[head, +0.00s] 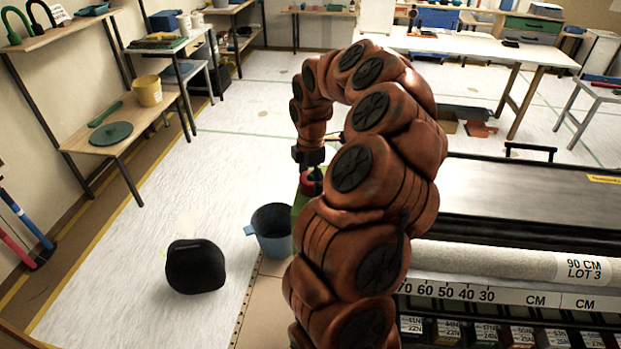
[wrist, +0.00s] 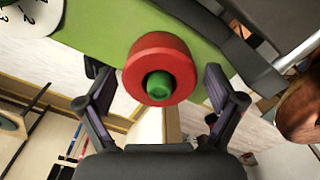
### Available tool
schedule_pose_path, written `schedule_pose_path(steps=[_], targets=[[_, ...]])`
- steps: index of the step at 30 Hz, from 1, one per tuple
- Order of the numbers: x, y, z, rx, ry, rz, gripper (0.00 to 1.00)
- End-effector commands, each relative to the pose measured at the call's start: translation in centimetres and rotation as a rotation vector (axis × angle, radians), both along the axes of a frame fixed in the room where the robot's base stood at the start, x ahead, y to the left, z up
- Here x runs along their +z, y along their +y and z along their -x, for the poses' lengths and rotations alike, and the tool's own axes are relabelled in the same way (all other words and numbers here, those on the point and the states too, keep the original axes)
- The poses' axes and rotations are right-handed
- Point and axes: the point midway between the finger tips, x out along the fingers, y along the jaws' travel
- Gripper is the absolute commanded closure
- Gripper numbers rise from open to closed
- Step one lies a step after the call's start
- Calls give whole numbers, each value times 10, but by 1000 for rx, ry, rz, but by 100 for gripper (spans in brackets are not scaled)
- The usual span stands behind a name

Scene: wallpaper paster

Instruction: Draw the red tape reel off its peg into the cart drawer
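The red tape reel (wrist: 160,60) sits on a green peg (wrist: 159,85) in the wrist view, with the peg's end showing through its middle. A green panel (wrist: 100,22) lies behind the reel. My gripper (wrist: 160,88) is open, with one finger on each side of the reel and visible gaps to it. In the head view my gripper (head: 312,172) points down at the reel (head: 307,185), which is partly hidden by my arm. I cannot make out the cart drawer in either view.
A blue bucket (head: 272,232) stands left of my arm. A black rounded object (head: 195,267) is on the floor further left. The pasting machine with a roll (head: 500,262) and a number scale fills the right side. Pale floor lies open on the left.

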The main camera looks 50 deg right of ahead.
Motion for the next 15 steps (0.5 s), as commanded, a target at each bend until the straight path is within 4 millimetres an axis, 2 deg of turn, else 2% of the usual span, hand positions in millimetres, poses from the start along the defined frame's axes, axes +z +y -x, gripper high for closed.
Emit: schedule_pose_path(steps=[2,15], targets=[[0,0,0,0,0,0,20],[0,0,0,0,0,0,66]])
